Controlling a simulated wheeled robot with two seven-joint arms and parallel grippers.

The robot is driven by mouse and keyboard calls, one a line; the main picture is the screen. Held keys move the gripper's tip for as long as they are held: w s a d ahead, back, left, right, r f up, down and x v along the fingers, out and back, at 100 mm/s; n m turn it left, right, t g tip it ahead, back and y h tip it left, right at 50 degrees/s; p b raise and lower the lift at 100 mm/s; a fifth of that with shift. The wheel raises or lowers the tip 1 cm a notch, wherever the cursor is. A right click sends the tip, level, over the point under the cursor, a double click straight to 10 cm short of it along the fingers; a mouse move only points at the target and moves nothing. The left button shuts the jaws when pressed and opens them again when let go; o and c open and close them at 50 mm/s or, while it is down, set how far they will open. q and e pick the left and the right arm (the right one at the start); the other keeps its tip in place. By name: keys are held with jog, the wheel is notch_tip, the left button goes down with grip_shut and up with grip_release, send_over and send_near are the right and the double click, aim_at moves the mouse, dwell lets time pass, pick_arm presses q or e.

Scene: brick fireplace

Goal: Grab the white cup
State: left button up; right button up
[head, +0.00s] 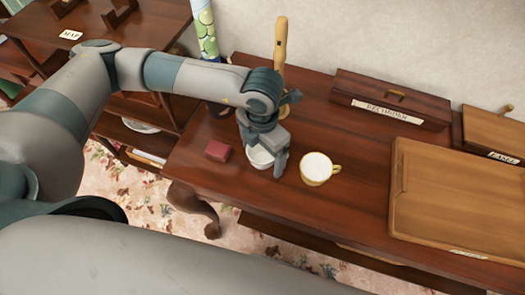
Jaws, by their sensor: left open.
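A small white cup (261,159) stands on the dark wooden table, right under my left gripper (264,153). The gripper points down and is open, with one finger at the right side of the cup. The gripper hides the cup's upper part, and I cannot tell whether the fingers touch it. A second, cream-white cup (317,169) with a yellow handle stands a little to the right, apart from the gripper. My right gripper is not in view.
A small dark red box (218,151) lies left of the white cup. A wooden stick-like object (281,44) stands behind my arm. A labelled dark box (390,98) is at the back, and a large wooden board (460,190) lies at the right.

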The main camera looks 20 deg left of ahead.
jog(key=shift+d, duration=0.15)
jog(key=shift+w, duration=0.1)
pick_arm(q)
jog(key=c, duration=1.2)
pick_arm(e)
jog(key=shift+w+r, duration=0.1)
jog(key=shift+r, duration=0.05)
pick_arm(q)
jog(key=shift+r, duration=0.1)
